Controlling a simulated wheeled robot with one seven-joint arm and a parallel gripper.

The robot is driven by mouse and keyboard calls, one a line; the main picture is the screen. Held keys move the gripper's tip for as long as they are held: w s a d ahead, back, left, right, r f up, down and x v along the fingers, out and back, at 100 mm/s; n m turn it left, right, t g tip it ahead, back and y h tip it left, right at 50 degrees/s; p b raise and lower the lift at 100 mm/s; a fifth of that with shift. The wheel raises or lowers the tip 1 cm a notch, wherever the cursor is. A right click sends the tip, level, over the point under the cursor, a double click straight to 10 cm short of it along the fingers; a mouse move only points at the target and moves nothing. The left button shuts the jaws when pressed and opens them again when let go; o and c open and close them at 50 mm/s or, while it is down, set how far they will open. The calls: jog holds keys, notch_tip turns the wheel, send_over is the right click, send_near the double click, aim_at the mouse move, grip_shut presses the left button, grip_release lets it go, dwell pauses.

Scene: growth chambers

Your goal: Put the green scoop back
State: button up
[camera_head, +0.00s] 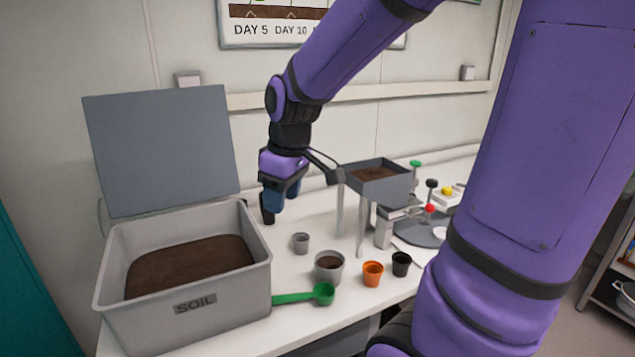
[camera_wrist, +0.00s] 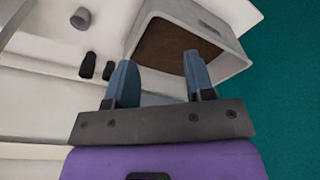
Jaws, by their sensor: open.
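The green scoop (camera_head: 323,294) lies on the white table in the head view, just right of the soil bin's front corner. Its handle points left toward the bin. It does not show in the wrist view. The grey soil bin (camera_head: 190,315) holds dark soil (camera_head: 190,264), and its lid (camera_head: 160,150) stands open at the back. My gripper (camera_head: 279,205) is above the table behind the bin's right side, apart from the scoop. It is open and empty in the wrist view (camera_wrist: 160,72), with part of the bin (camera_wrist: 222,50) beyond its fingers.
A small grey cup (camera_head: 301,243), a grey pot with soil (camera_head: 329,267), an orange pot (camera_head: 372,274) and a black pot (camera_head: 401,264) stand near the scoop. A raised soil tray (camera_head: 376,186) on legs stands behind them. Colored-knob items (camera_head: 430,208) stand farther right.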

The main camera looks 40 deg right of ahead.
jog(key=s+a+r+m+t, duration=0.3)
jog(key=s+r, duration=0.5)
jog(key=s, duration=0.5)
jog(key=shift+s+a+m+h, duration=0.2)
jog(key=shift+m+h, duration=0.1)
jog(key=shift+m, duration=0.5)
